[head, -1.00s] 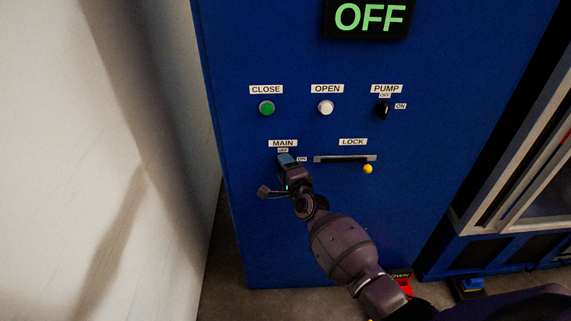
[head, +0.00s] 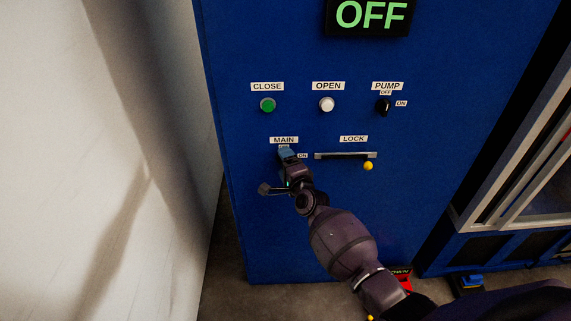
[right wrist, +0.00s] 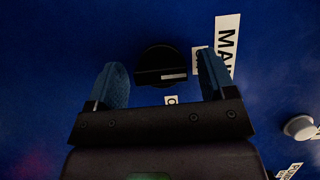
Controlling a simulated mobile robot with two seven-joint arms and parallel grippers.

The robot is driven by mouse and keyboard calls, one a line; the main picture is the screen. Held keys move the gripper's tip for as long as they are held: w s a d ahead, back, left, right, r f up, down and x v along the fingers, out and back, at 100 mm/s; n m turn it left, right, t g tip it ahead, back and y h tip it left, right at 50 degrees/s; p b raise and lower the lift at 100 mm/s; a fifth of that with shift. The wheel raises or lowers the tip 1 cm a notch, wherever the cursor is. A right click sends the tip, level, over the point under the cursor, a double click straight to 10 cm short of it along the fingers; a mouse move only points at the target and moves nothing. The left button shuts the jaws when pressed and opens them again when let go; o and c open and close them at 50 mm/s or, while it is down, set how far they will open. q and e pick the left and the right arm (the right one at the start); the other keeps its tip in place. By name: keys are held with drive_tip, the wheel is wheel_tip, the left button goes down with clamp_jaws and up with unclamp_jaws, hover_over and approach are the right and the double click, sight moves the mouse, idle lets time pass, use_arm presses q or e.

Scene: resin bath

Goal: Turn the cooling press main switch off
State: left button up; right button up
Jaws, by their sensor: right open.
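The main switch is a round black knob (right wrist: 158,62) with a raised bar, seen in the right wrist view. Its white mark lies toward the small label beside the MAIN label (right wrist: 227,45); that label is partly hidden by a finger. My right gripper (right wrist: 162,78) is open, with one blue finger on each side of the knob. I see dark gaps between the fingers and the knob. In the head view my right gripper (head: 287,153) is just below the MAIN label (head: 284,140) and hides the knob. The left gripper is not in view.
The blue panel also carries a green CLOSE button (head: 268,105), a white OPEN button (head: 327,104), a black PUMP switch (head: 384,106) and a LOCK slot (head: 345,155) with a yellow knob (head: 368,166). A display (head: 372,15) reads OFF. A pale wall (head: 90,160) stands left.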

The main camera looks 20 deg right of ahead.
drive_tip(key=s+d+p, duration=0.1)
drive_tip(key=s, duration=0.9)
drive_tip(key=shift+s, duration=0.4)
drive_tip(key=shift+d, duration=0.1)
